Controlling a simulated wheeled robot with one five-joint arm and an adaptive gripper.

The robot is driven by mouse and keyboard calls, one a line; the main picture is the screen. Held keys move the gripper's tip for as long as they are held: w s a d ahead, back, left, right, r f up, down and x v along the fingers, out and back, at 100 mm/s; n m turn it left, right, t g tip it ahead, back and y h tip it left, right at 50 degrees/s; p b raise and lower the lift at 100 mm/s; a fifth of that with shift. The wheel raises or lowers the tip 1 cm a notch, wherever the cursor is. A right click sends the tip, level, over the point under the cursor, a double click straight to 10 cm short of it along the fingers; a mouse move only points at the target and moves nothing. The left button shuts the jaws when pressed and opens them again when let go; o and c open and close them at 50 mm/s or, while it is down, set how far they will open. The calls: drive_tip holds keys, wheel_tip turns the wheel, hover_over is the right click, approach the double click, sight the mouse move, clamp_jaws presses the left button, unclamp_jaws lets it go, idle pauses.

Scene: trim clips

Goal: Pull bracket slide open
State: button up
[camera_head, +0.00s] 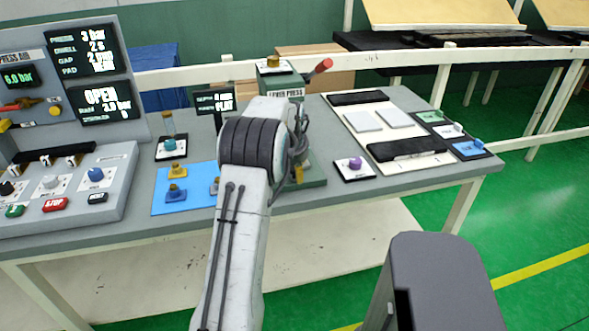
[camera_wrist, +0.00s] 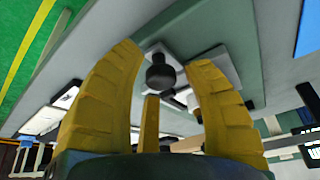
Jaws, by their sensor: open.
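A dark round knob (camera_wrist: 160,76) shows between the fingertips, with a gap on each side. It stands on a pale slide-like block (camera_wrist: 184,57) on a green base (camera_wrist: 234,30), and looks like the bracket slide's knob, though I cannot be sure. In the head view, the green lever press (camera_head: 279,82) with its red handle (camera_head: 320,70) stands behind my arm. My arm hides the slide and most of the gripper there; only a bit of yellow finger shows.
A grey control console (camera_head: 120,185) stands on the left of the grey table (camera_head: 425,172). A blue mat (camera_head: 163,203) with small yellow-topped parts lies left of the press. A purple knob (camera_head: 355,163) and a white board (camera_head: 354,119) with pads lie to the right.

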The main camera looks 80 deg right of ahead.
drive_tip(key=shift+o, duration=0.7)
drive_tip(key=shift+r, duration=0.25)
drive_tip(key=v, duration=1.1)
drive_tip(key=shift+a+r, duration=0.2)
drive_tip(key=shift+a, duration=0.05)
